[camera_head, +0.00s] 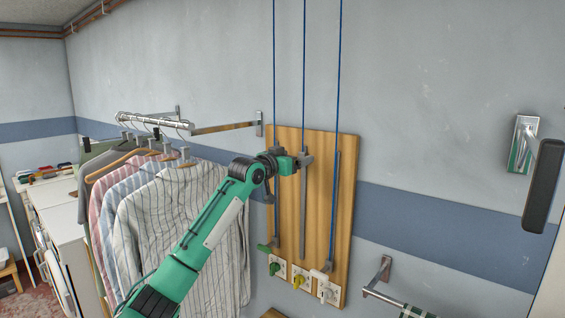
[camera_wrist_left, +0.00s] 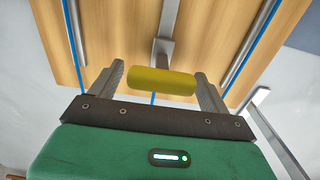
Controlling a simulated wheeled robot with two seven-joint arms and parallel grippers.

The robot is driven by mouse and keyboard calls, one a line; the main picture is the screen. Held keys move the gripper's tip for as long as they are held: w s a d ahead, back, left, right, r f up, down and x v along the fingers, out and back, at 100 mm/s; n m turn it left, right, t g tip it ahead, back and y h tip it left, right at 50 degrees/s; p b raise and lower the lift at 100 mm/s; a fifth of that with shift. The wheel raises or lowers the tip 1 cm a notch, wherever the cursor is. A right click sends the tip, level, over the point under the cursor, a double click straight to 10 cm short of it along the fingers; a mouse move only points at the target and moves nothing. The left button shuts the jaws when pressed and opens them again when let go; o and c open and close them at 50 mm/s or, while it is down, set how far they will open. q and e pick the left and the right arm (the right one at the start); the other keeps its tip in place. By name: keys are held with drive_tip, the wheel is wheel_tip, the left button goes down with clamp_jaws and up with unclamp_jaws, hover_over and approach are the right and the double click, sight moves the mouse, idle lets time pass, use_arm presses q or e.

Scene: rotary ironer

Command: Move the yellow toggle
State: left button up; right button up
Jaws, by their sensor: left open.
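A wooden board (camera_head: 343,170) on the wall carries three upright slots with blue cords above. In the left wrist view, a yellow cylindrical handle (camera_wrist_left: 160,82) lies crosswise on a grey stem in front of the board. My left gripper (camera_head: 303,161) is at the upper part of the middle slot. Its jaws are open, one finger near each end of the yellow handle; I cannot tell whether they touch it. In the head view the gripper hides this handle. A yellow knob (camera_head: 299,282) sits on a plate at the board's bottom. My right gripper is not in view.
A green handle (camera_head: 264,248) and a white handle (camera_head: 318,275) stand low in the outer slots. Green (camera_head: 274,268) and white (camera_head: 325,294) knobs flank the yellow one. Shirts (camera_head: 170,215) hang at left. A towel rail (camera_head: 384,299) juts out at lower right.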

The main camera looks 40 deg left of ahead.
use_arm(q)
drive_tip(key=s+a+b, duration=0.1)
drive_tip(key=s+b, duration=0.5)
drive_tip(key=s, duration=0.7)
drive_tip(key=shift+s+b, duration=0.25)
drive_tip(key=shift+b, duration=0.1)
